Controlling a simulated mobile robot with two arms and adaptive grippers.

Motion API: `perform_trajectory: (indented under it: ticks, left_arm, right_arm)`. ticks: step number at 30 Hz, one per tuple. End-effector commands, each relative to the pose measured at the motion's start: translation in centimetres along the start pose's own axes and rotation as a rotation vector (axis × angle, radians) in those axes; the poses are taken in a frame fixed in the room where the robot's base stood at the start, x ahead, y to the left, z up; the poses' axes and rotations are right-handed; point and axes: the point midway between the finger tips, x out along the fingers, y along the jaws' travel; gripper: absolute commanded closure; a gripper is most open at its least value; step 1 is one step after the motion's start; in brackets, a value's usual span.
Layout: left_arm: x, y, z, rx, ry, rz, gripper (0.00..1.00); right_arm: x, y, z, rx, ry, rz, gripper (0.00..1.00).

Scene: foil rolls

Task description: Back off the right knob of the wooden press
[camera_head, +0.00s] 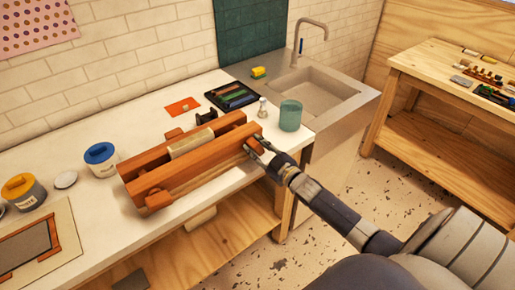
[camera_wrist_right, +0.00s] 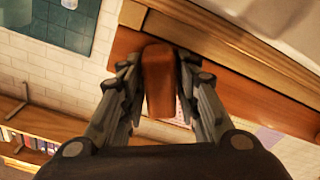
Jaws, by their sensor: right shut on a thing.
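The wooden press (camera_head: 200,172) lies on the white worktop, two long red-brown beams with a pale roll (camera_head: 191,140) between them. Its left knob (camera_head: 158,199) shows at the near left end of the front beam. My right gripper (camera_head: 257,146) is at the right end of that beam and mostly hides the right knob in the head view. In the right wrist view the right knob (camera_wrist_right: 158,82) is a red-brown wooden piece between the two fingers of my right gripper (camera_wrist_right: 160,88), which is shut on it. My left gripper is not in view.
A green glass (camera_head: 290,115) and a small shaker (camera_head: 262,107) stand just behind my right gripper. A dark tray (camera_head: 233,96) lies behind the press. Tins with blue (camera_head: 100,158) and yellow lids (camera_head: 22,191) stand to the left. The sink (camera_head: 312,92) is at the back right.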

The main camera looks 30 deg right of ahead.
Motion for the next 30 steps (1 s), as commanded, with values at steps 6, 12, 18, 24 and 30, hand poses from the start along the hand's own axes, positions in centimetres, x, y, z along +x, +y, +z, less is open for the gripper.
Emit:
perform_trajectory:
  ticks: [6,12,18,24,30]
  left_arm:
    - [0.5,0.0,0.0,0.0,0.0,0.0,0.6]
    - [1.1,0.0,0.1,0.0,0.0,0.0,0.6]
    - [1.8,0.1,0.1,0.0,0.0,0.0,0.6]
    - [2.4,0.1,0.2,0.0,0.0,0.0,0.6]
    - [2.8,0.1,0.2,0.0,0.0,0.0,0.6]
  right_arm:
    - [0.3,0.4,-0.5,-0.206,0.012,0.009,0.94]
    - [0.3,0.5,-0.6,-0.397,0.012,0.011,0.94]
    - [0.3,0.5,-0.6,-0.583,0.012,0.012,0.94]
    - [0.3,0.5,-0.6,-0.746,0.011,0.014,0.94]
    - [0.3,0.6,-0.7,-0.866,0.011,0.015,0.94]
